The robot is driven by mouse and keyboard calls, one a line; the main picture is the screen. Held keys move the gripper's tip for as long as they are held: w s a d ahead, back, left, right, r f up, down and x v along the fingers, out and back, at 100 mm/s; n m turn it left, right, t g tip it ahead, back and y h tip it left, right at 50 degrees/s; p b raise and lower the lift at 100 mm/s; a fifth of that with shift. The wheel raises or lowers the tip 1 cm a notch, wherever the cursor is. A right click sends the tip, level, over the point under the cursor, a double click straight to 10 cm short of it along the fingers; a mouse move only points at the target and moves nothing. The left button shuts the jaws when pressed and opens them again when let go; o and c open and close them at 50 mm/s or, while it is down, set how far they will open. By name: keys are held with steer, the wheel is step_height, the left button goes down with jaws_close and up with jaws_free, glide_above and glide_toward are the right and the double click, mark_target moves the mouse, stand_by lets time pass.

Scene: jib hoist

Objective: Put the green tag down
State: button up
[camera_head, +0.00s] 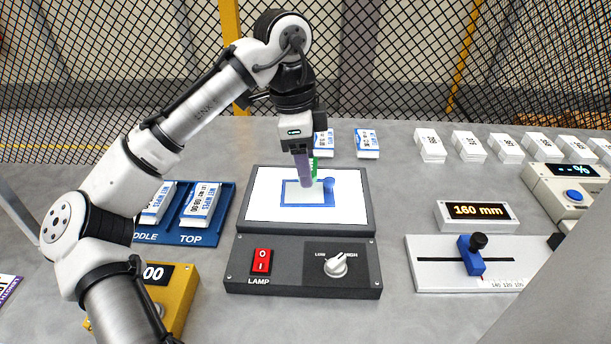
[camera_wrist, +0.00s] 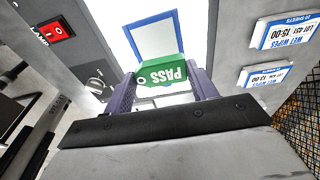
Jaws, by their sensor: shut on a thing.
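The green tag (camera_wrist: 161,72), marked PASS, is held between the two purple fingers of my gripper (camera_wrist: 160,90) in the wrist view. In the head view my gripper (camera_head: 306,182) is over the lit white panel of the light box (camera_head: 243,212), and only a green sliver of the tag (camera_head: 315,165) shows behind the fingers. A blue-framed rectangle (camera_head: 287,196) lies on the lit panel under the gripper. I cannot tell whether the tag touches the panel.
The light box has a red LAMP switch (camera_head: 262,261) and a knob (camera_head: 336,265) in front. A blue tray (camera_head: 184,235) with packs is at left. Packs (camera_head: 367,143) stand behind. A 160 mm display (camera_head: 478,213) and slider gauge (camera_head: 472,262) are at right.

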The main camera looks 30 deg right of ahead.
steer(key=shift+f, duration=2)
steer(key=o, duration=0.9)
steer(key=shift+f, duration=0.15)
steer(key=shift+o, duration=0.2)
step_height(320, 180, up, 12)
steer(key=w+a, duration=0.1)
steer(key=shift+a, duration=0.2)
steer(key=shift+w, duration=0.1)
